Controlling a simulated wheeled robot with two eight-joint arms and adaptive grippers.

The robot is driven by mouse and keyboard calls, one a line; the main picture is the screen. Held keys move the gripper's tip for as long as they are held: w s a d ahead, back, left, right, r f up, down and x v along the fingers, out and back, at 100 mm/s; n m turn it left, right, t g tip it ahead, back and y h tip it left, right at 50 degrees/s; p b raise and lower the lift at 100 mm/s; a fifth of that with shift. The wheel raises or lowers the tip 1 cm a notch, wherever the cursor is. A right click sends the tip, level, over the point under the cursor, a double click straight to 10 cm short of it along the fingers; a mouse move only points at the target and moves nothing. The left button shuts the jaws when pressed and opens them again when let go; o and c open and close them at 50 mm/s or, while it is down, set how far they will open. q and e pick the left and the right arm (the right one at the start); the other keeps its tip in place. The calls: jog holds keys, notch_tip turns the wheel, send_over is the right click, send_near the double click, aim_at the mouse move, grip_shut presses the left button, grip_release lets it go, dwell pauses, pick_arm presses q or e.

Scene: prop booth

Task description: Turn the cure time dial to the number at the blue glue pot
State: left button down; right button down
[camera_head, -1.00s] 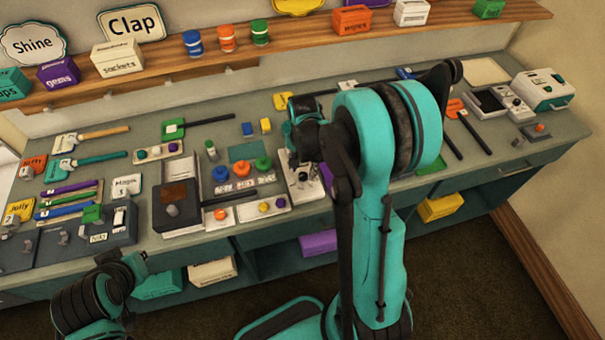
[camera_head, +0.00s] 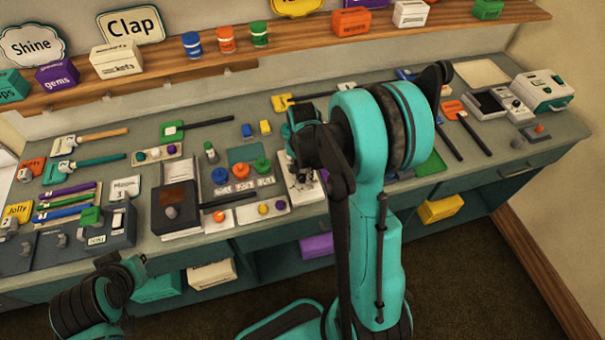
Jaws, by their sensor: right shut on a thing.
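The blue glue pot (camera_head: 220,176) stands left of an orange pot (camera_head: 241,171) and a green pot (camera_head: 262,166) on the bench. A small number card (camera_head: 222,189) lies in front of the blue pot; its digits are too small to read surely. My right gripper (camera_head: 302,178) is low over a pale panel (camera_head: 312,194) right of the pots, shut on what appears to be its dial. The dial, its pointer and most markings are hidden by the gripper and arm. My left gripper (camera_head: 138,264) is low in front of the bench; its fingers are unclear.
A dark box with a round knob (camera_head: 171,212) stands left of the pots. In front of the pots lies a tray (camera_head: 273,213) with coloured buttons. Several brushes lie at the left. My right arm hides the bench's middle right.

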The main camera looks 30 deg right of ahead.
aim_at(303, 177)
jog(key=n+b, duration=0.1)
jog(key=n, duration=0.3)
jog(key=shift+n, duration=0.4)
jog(key=shift+n+b, duration=0.7)
jog(key=shift+n, duration=1.6)
jog(key=c, duration=1.3)
grip_release()
jog(key=shift+o, duration=0.2)
notch_tip(303, 177, up, 12)
